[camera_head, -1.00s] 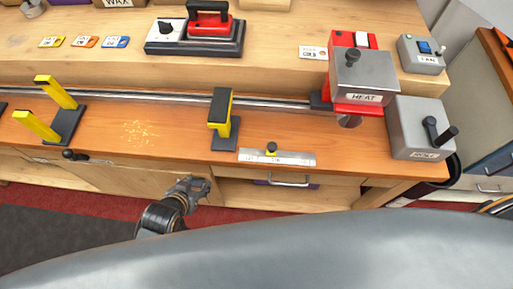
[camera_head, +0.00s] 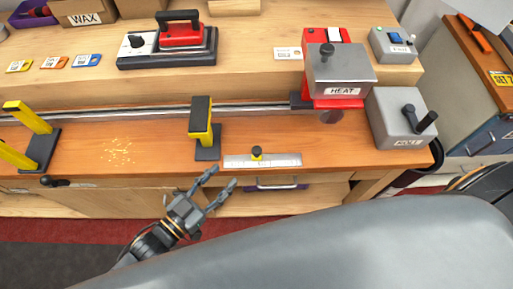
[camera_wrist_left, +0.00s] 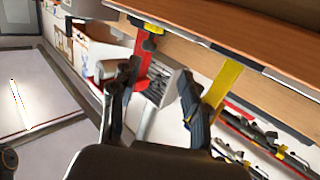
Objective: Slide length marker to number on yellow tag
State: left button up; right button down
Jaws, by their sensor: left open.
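My right gripper is out of view.
An orange tag (camera_head: 54,62) and a blue tag (camera_head: 86,60) lie beside the yellow one. A black and yellow post (camera_head: 206,140) stands left of the ruler. The red and grey HEAT unit (camera_head: 340,75) and a grey box with a crank (camera_head: 398,115) stand to the right.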

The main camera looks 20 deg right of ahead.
aim_at(253, 153)
pick_arm(q)
jog(key=shift+m+g+h, duration=0.3)
jog(key=shift+m+h, duration=0.1)
jog(key=shift+h, duration=0.3)
jog(key=x, duration=0.4)
jog(key=p+x, duration=0.1)
jog(key=x, duration=0.3)
jog(key=p+x, duration=0.1)
jog(key=x, duration=0.3)
jog(key=shift+s+d, duration=0.25)
jog(key=shift+d, duration=0.2)
grip_shut()
